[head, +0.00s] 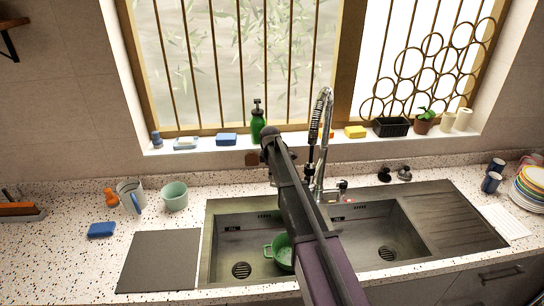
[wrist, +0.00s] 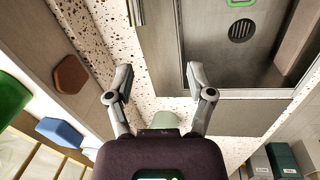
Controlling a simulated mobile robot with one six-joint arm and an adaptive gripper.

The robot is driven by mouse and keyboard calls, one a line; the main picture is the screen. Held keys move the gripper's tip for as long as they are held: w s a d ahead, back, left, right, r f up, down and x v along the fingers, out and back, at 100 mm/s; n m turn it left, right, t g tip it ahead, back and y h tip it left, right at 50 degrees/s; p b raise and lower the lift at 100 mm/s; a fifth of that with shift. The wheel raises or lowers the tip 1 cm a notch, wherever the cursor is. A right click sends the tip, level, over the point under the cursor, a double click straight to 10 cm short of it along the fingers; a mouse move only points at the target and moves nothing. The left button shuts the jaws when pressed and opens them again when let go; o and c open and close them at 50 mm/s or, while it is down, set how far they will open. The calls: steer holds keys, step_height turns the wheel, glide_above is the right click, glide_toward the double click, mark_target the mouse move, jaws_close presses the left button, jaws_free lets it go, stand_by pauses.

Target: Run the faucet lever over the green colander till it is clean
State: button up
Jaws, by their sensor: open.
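The green colander (head: 283,250) sits in the left basin of the sink (head: 206,262), partly hidden behind my arm. A piece of its green rim shows at the top of the wrist view (wrist: 241,3). The chrome faucet (head: 320,180) with a spring hose stands behind the sink, just right of my arm. Its small lever (head: 342,184) is at the right of its base. My gripper (wrist: 160,78) is open and empty above the counter behind the sink. Its fingers are not clear in the head view.
A green soap bottle (head: 258,122), a blue sponge (head: 226,139) and a plant pot (head: 423,125) stand on the sill. Stacked plates (head: 530,190) are at far right. The drainboard (head: 455,215) is clear.

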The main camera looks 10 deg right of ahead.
mark_target(272, 184)
steer(key=shift+w+d+r+n+p, duration=0.15)
steer(key=shift+w+d+r+p, duration=0.15)
steer(key=shift+w+r, duration=0.25)
steer(key=shift+w+d+r+n+p, duration=0.15)
steer(key=shift+w+d+r, duration=0.2)
steer(key=shift+w, duration=0.3)
steer(key=shift+a, duration=0.1)
steer(key=f+b, duration=0.4)
steer(key=w+f+b, duration=0.1)
steer(key=f+b, duration=0.4)
steer(key=w+f+b, duration=0.1)
steer(key=f+b, duration=0.3)
steer(key=shift+w+f, duration=0.2)
steer(key=shift+w, duration=0.05)
steer(key=shift+c, duration=0.2)
jaws_close()
